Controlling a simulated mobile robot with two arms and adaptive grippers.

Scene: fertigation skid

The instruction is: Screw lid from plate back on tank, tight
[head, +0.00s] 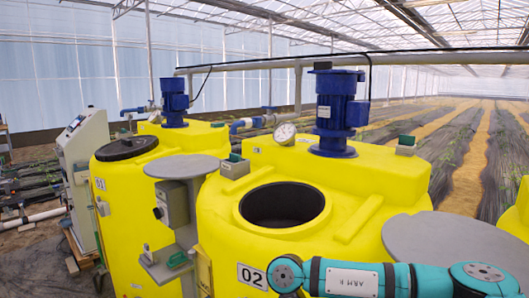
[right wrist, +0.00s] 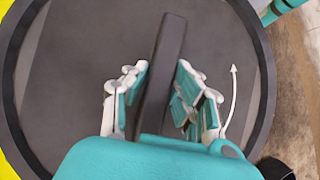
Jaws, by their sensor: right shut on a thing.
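In the right wrist view, a round dark lid (right wrist: 75,60) with a raised rim fills most of the picture. A straight dark grip bar (right wrist: 165,65) stands up across its middle, and a curved white arrow is marked on its right part. My right gripper (right wrist: 163,92) is shut on this bar, one finger on each side. What lies under the lid is hidden. In the head view, yellow tank 02 (head: 230,222) has an open round mouth (head: 282,204). My right arm crosses in front of it, its gripper out of frame. My left gripper is not in view.
A bare round grey plate (head: 455,245) is right of tank 02, another (head: 182,167) to its left. Tank 01 (head: 125,200) has a black lid (head: 127,148) on. Blue pump motors (head: 338,115), a gauge (head: 285,133) and pipes stand behind. A grey cabinet (head: 85,150) is far left.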

